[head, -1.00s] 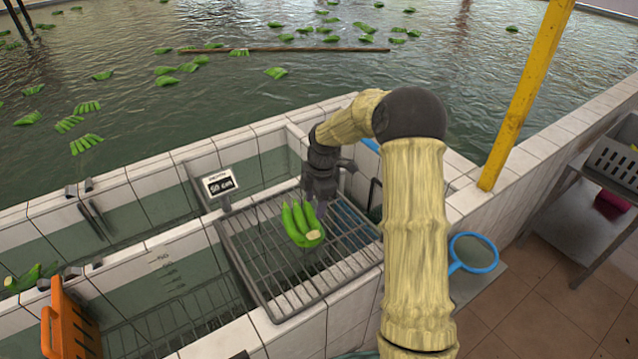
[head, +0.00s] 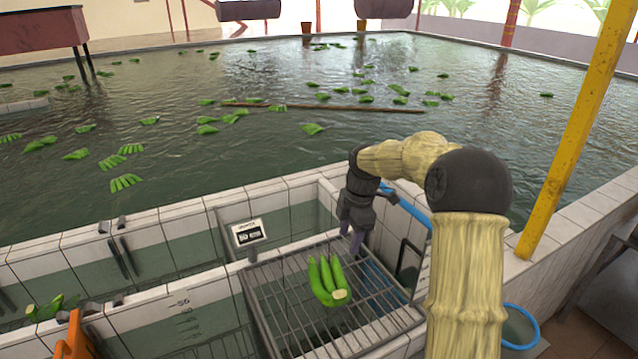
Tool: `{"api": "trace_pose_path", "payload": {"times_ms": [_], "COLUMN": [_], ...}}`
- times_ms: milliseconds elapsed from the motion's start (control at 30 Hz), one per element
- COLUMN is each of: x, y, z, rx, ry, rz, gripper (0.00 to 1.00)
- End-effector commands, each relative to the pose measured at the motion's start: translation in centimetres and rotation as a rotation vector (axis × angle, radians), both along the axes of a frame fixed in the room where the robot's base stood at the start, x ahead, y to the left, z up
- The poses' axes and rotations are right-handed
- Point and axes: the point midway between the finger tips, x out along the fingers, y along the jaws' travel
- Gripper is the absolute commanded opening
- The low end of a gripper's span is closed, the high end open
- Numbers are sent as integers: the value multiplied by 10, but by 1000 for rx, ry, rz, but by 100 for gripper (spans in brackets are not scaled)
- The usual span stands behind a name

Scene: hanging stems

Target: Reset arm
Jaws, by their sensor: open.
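My gripper (head: 353,238) hangs at the end of my bent arm, pointing down above the back right part of the wire rack. It is open, and nothing shows between its fingers. A small cluster of green bananas (head: 328,280) lies on the wire rack (head: 278,322), to the front left of my gripper and apart from it. The fingertips are small in the head view.
A small sign (head: 249,233) stands at the rack's back left corner. Tiled tank walls (head: 185,212) surround the rack. A yellow post (head: 570,140) rises at the right. A blue-rimmed round net (head: 520,325) is partly behind my arm. An orange crate (head: 75,340) sits front left.

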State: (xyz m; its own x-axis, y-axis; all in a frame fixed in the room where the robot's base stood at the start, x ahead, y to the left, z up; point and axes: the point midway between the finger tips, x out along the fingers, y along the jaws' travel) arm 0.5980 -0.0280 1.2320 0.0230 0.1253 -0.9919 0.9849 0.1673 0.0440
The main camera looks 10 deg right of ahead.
Motion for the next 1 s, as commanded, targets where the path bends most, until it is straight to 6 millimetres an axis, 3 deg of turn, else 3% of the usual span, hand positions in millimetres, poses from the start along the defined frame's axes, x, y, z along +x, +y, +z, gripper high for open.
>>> {"api": "trace_pose_path", "payload": {"times_ms": [133,267,567,1000], "x": [-10,-32,-110,-233], "y": [6,17,31,29], "z": [-2,-7,-23,-48], "rx": [-13,-34,-49,94], "ry": [3,5,-18,-50], "rz": [-66,-228,-781,-1609], "gripper": [52,52,52,52]}}
